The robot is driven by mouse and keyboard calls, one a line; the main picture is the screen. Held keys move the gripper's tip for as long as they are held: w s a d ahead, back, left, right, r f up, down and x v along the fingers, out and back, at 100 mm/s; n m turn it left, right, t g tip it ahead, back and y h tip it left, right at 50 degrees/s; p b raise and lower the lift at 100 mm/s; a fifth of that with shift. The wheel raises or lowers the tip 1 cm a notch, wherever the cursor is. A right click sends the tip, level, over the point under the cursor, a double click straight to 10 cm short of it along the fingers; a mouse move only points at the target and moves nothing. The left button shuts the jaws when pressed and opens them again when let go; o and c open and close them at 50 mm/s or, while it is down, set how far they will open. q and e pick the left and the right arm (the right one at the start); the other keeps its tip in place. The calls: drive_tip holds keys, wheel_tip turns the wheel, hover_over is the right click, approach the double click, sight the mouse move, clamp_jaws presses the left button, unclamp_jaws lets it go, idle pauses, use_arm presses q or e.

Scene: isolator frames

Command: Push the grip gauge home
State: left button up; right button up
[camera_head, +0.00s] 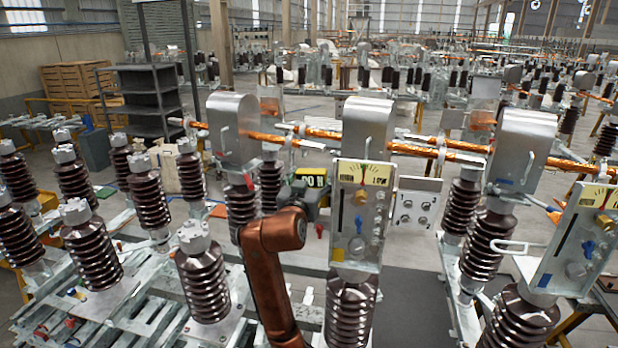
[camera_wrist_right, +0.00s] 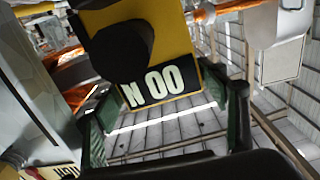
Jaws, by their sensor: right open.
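The grip gauge (camera_head: 314,178) is a yellow block with a black face reading "N 00". In the head view it shows just beyond my right gripper (camera_head: 312,200), left of the middle upright panel. In the right wrist view the gauge (camera_wrist_right: 163,82) fills the upper middle, with a dark round part on its yellow body. My right gripper's green fingers (camera_wrist_right: 165,118) stand apart, one toward each side of the gauge's lower edge. I cannot tell whether they touch it. What holds the gauge is hidden. My left gripper is not in view.
The middle panel (camera_head: 361,215), with a yellow scale and knobs, stands close right of my gripper. A similar panel (camera_head: 580,240) stands at the right. Brown ribbed insulators (camera_head: 203,277) crowd the left and front. Orange bars (camera_head: 440,152) cross behind. Grey floor shows between.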

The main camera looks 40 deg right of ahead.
drive_tip(key=shift+s+d+f, duration=0.1)
drive_tip(key=shift+s+d, duration=0.2)
drive_tip(key=shift+s+a, duration=0.25)
drive_tip(key=shift+a, duration=0.15)
drive_tip(key=v, duration=1.1)
drive_tip(key=shift+w+a, duration=0.2)
drive_tip(key=shift+a, duration=0.1)
drive_tip(key=shift+s, duration=0.1)
drive_tip(key=shift+c, duration=0.2)
